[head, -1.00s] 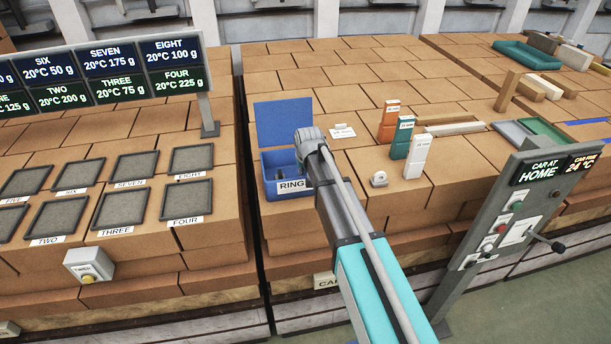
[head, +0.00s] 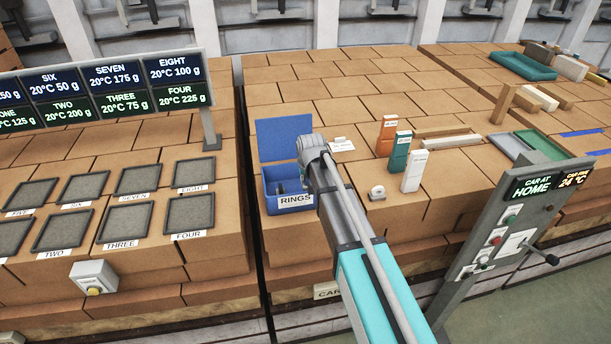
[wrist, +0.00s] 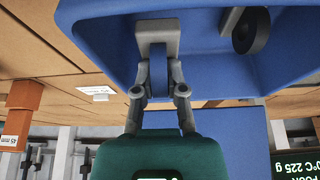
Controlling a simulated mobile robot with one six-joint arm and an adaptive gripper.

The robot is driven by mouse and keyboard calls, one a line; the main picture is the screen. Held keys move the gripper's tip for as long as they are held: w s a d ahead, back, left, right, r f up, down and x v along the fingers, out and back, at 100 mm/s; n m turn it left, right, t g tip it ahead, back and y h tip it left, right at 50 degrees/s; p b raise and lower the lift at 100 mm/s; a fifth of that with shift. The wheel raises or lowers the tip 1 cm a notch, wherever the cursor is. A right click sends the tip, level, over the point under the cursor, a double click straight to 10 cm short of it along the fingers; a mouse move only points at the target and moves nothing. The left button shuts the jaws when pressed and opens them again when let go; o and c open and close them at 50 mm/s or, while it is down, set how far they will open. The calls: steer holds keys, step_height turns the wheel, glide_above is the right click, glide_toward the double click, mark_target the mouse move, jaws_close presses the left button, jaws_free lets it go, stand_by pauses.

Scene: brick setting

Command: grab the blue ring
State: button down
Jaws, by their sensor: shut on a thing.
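The blue box (head: 288,203) labelled RINGS stands on the brick-topped bench with its lid (head: 283,139) raised at the back. It also fills the top of the wrist view (wrist: 95,40). My gripper (wrist: 158,70) reaches down into the box. It is shut on a narrow blue piece, which looks like the blue ring (wrist: 158,72) seen edge-on. A grey block (wrist: 157,28) shows at its far end. A dark ring (wrist: 251,30) is apart from it in the same box. My wrist (head: 312,150) hides part of the box in the head view.
Orange (head: 386,135), teal (head: 400,152) and white (head: 414,171) upright blocks stand right of the box, with a small white piece (head: 377,193) in front. Numbered dark trays (head: 190,212) lie left. A control panel (head: 505,220) stands at the front right.

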steer(key=s+d+r+p, duration=0.8)
steer(key=d+r, duration=0.1)
steer(key=d, duration=0.1)
steer(key=shift+d, duration=0.2)
steer(key=shift+f, duration=0.2)
stand_by(0.4)
